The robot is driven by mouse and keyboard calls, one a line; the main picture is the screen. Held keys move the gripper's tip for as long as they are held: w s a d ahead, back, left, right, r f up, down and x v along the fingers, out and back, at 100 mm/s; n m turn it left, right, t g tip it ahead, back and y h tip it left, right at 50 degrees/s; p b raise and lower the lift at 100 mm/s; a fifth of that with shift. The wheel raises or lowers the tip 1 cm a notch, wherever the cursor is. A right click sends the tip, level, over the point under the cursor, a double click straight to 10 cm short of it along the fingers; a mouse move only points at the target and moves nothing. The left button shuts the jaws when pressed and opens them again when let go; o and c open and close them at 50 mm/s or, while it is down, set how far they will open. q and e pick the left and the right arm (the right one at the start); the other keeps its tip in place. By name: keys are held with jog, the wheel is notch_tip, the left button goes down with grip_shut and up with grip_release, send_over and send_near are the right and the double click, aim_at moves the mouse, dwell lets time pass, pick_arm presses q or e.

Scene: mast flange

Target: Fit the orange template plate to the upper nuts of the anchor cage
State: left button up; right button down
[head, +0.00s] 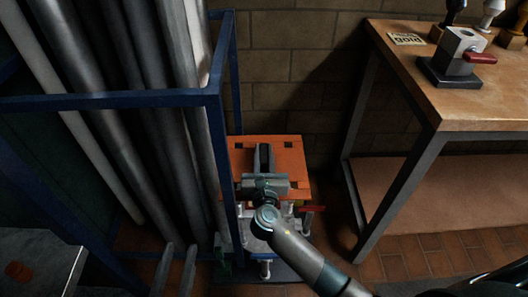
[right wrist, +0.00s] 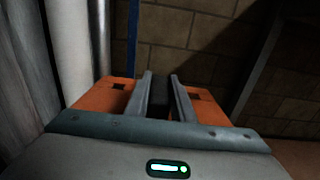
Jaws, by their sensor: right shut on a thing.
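The orange template plate (head: 292,158) with dark square holes lies roughly flat low between the blue rack and the workbench. It also shows in the right wrist view (right wrist: 98,91) on both sides of my fingers. My right gripper (head: 264,152) reaches over it from the front and is shut on a dark grip piece at its middle, seen between the fingers (right wrist: 161,88). The anchor cage (head: 265,268) stands below the plate, with pale metal rods and nuts showing at its front and right. Whether the plate touches the upper nuts is hidden. My left gripper is not in view.
A blue rack (head: 150,98) with tall grey pipes stands close on the left, its upright beside the plate. A wooden workbench (head: 470,108) with a clamp block (head: 458,55) stands at right. A red handle (head: 314,208) sticks out below the plate. A brick wall is behind.

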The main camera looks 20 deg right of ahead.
jog(key=shift+p, duration=0.3)
dwell(0.7)
jog(key=shift+f+b, duration=2.1)
jog(key=shift+f, duration=1)
dwell(0.5)
jog(key=c, duration=1.4)
grip_release()
jog(key=shift+c, duration=0.2)
jog(key=shift+f, duration=0.1)
jog(key=shift+s, duration=0.1)
jog(key=p+v, duration=0.2)
jog(key=v, duration=1.5)
jog(key=shift+s, duration=0.1)
jog(key=shift+a, duration=0.1)
